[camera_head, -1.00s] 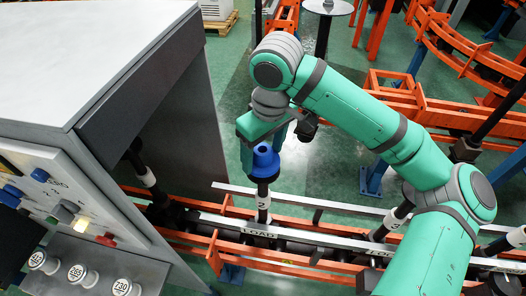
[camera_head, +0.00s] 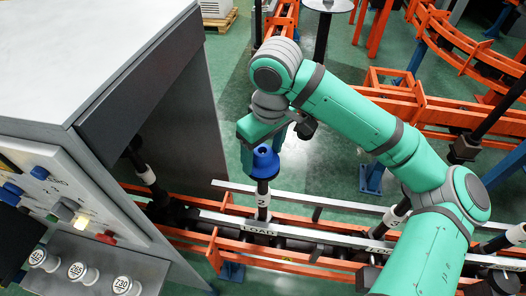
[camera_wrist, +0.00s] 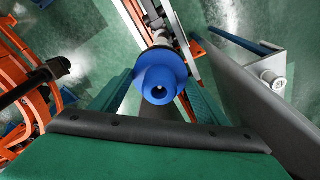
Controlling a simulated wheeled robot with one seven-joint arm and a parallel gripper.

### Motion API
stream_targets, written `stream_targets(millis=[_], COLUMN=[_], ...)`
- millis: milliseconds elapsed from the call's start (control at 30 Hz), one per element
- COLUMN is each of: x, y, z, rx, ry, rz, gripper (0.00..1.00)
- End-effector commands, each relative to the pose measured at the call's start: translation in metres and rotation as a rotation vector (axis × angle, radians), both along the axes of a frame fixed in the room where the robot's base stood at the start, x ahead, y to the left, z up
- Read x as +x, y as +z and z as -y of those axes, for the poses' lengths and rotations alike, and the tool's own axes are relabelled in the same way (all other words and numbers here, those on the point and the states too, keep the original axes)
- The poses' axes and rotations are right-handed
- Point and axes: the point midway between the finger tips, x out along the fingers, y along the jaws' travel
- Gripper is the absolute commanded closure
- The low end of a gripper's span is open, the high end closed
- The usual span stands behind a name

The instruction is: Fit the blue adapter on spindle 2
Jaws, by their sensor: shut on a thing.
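The blue adapter (camera_head: 264,163) is a flanged collar with a hole in its top. My gripper (camera_head: 264,149) is shut on it from above, one finger on each side. It also shows in the wrist view (camera_wrist: 158,76), between the green fingers. Spindle 2 (camera_head: 263,198) is a dark upright rod with a white band marked 2, standing on the rail line behind the LOAD label. The adapter sits in line with the top of spindle 2, and the dark shaft shows directly below it. How far it sits down over the tip is hidden.
A grey machine cabinet (camera_head: 120,60) with a control panel (camera_head: 65,205) stands at the left. Another spindle with a white band (camera_head: 394,216) leans at the right, partly behind my arm. Orange rails (camera_head: 190,240) run across the front.

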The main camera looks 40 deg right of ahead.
Motion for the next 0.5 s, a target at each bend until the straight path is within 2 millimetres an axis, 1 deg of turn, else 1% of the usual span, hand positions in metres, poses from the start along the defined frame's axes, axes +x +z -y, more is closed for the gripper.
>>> stream_targets(millis=[500], x=[0.0], y=[-0.0064], z=[0.0001], rx=[-0.001], ry=[0.0], rz=[0.0], gripper=[0.57])
